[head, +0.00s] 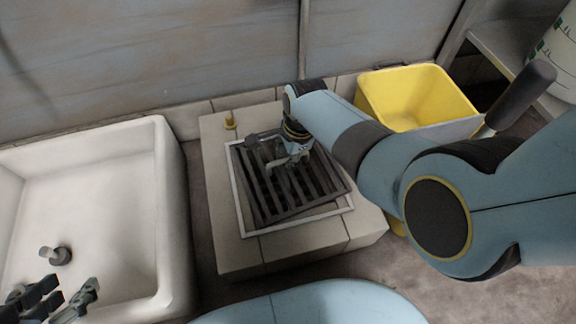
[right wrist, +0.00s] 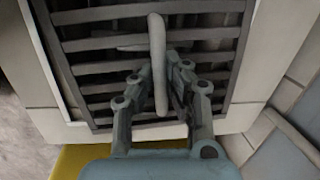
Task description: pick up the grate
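The dark slatted grate (head: 318,178) lies over a white-framed opening in a low tiled block, slightly skewed to the frame. I cannot tell if it is raised. It fills much of the right wrist view (right wrist: 92,68). My right gripper (head: 284,160) is over its middle, pointing down. In the right wrist view its fingers (right wrist: 160,75) close on both sides of a pale upright bar (right wrist: 157,35), which looks like the grate's handle. My left gripper (head: 58,300) is at the lower left over the white sink, away from the grate; its finger opening is unclear.
The white sink (head: 165,220) stands left of the tiled block (head: 300,245). A yellow bin (head: 415,90) stands behind right. A small brass fitting (head: 230,120) sits at the block's back left corner. A grey wall (head: 150,50) closes the back.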

